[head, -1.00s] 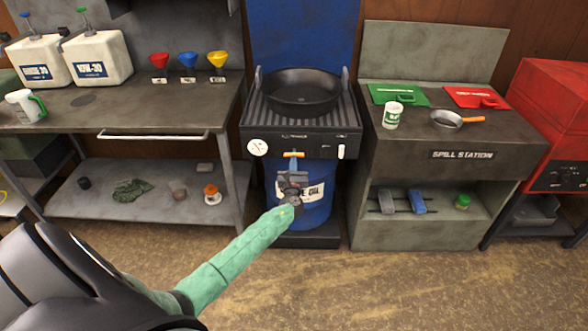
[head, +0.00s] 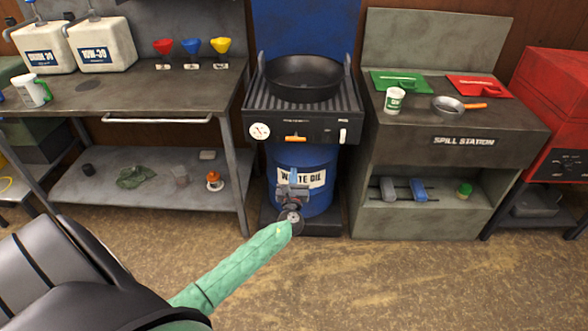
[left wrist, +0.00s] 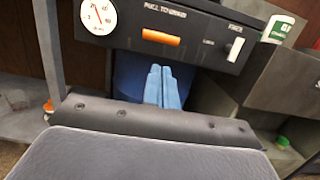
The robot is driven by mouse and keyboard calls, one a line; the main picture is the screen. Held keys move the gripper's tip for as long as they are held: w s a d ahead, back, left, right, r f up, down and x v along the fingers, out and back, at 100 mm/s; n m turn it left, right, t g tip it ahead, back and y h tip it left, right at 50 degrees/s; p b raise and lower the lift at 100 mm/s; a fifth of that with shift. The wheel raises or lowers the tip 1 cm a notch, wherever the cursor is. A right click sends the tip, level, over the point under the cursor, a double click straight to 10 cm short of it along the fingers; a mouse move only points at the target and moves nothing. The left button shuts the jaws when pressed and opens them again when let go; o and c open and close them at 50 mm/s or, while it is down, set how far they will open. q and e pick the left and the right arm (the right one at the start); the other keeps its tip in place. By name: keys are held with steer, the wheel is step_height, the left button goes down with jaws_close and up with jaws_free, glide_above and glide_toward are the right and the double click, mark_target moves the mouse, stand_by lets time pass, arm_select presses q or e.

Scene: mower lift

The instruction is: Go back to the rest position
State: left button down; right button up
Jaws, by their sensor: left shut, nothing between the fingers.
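My left arm in its green sleeve reaches forward from the lower left in the head view. Its gripper (head: 292,180) is in front of the blue waste oil drum (head: 316,194), below the orange pull handle (head: 295,138). In the left wrist view the two blue fingers (left wrist: 162,86) are together with nothing between them. The orange handle (left wrist: 160,37) shows above them, apart from them. The gauge (left wrist: 99,16) and white power switch (left wrist: 236,49) are on the same black panel. My right gripper is out of view.
A black pan (head: 303,79) sits on the drain unit above the drum. A workbench (head: 130,88) with jugs and funnels stands left. The spill station (head: 455,165) stands right, holding a cup (head: 394,100) and small pan (head: 447,106). The floor (head: 400,285) in front is clear.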

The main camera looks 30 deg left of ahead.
arm_select(q)
steer(key=s+a+n+g+y, duration=0.25)
steer(key=s+n+g, duration=0.3)
steer(key=n, duration=1.05)
steer(key=s+d+n+g+h, duration=0.45)
steer(key=s+d+h, duration=0.25)
steer(key=s+d, duration=0.75)
steer(key=s+d+n+g+h, duration=0.3)
steer(key=s+d+n+h, duration=0.35)
steer(key=s+d, duration=0.75)
steer(key=s+d+f+g, duration=0.1)
steer(key=s+d+f, duration=0.1)
steer(key=s, duration=0.3)
steer(key=s+d+f+g+h+p, duration=0.1)
steer(key=s+d+f, duration=0.1)
steer(key=s+d, duration=0.3)
steer(key=shift+d+f, duration=0.15)
steer(key=shift+f, duration=0.1)
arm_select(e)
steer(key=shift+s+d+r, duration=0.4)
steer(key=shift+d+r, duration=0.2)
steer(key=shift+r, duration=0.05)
